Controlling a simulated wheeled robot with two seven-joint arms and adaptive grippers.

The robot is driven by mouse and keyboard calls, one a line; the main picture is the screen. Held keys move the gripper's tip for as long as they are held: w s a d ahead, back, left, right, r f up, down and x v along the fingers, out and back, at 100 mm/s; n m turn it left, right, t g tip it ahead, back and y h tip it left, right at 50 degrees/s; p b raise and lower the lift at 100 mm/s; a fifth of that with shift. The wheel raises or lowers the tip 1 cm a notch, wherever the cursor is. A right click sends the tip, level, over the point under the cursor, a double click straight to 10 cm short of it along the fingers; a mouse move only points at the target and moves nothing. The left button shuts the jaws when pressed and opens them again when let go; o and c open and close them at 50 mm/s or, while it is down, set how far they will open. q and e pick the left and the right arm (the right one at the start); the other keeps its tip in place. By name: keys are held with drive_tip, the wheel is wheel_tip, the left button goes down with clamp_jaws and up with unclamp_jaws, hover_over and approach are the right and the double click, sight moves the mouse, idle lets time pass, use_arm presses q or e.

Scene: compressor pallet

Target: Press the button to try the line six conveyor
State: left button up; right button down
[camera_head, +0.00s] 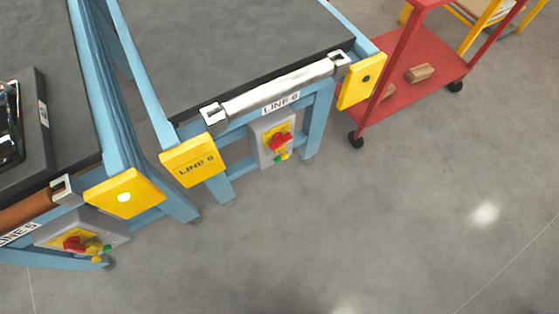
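The line six conveyor (235,52) stands at upper centre with a dark belt and light blue frame. A white "LINE 6" label (281,103) sits below its silver end roller (280,92), and a yellow plate (194,160) also reads "LINE 6". Under the roller is a grey control box (259,140) with a yellow face. It carries a red control (280,142) and a small green button (281,157); finer detail is too small to tell. A yellow plate (362,81) at the right corner has a dark round spot. Neither gripper is in view.
A second conveyor (65,115) stands at left with its own control box (108,227) and a yellow plate (125,193) with a glowing lamp. A red wheeled cart (420,55) with brown blocks stands at upper right. The grey floor in front is clear.

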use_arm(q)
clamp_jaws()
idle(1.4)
